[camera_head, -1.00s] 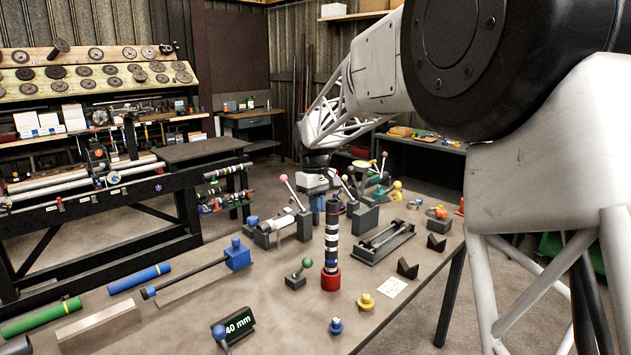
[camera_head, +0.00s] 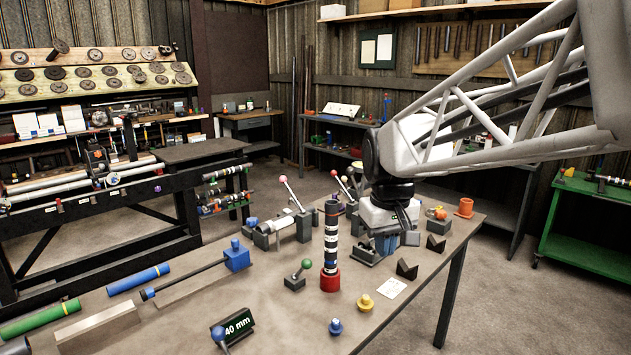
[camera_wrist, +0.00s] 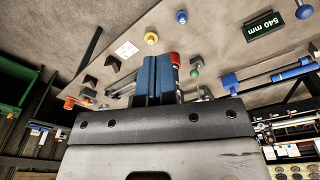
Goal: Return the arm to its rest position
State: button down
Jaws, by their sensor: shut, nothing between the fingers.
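My gripper (camera_head: 372,250) hangs from my arm over the right part of the workbench (camera_head: 270,310), fingers pointing down. In the wrist view its two blue fingers (camera_wrist: 153,78) are together with nothing between them. In the head view the gripper body covers part of the bench behind it. A dark banded shaft (camera_head: 331,240) stands upright in a red base (camera_head: 330,280), just left of my gripper and apart from it. The red base also shows beside the fingers in the wrist view (camera_wrist: 175,58).
Lever fixtures (camera_head: 290,225) stand behind the shaft. A green cart (camera_head: 590,225) stands right.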

jog(key=s+d+f+m, duration=0.1)
jog(key=s+d+f, duration=0.1)
jog(key=s, duration=0.9)
jog(key=s+d+f+m+t, duration=0.1)
jog(key=s+f, duration=0.4)
jog(key=s, duration=0.6)
jog(key=shift+d+f+m+t, duration=0.3)
jog(key=shift+d+m, duration=0.5)
jog(key=shift+d, duration=0.45)
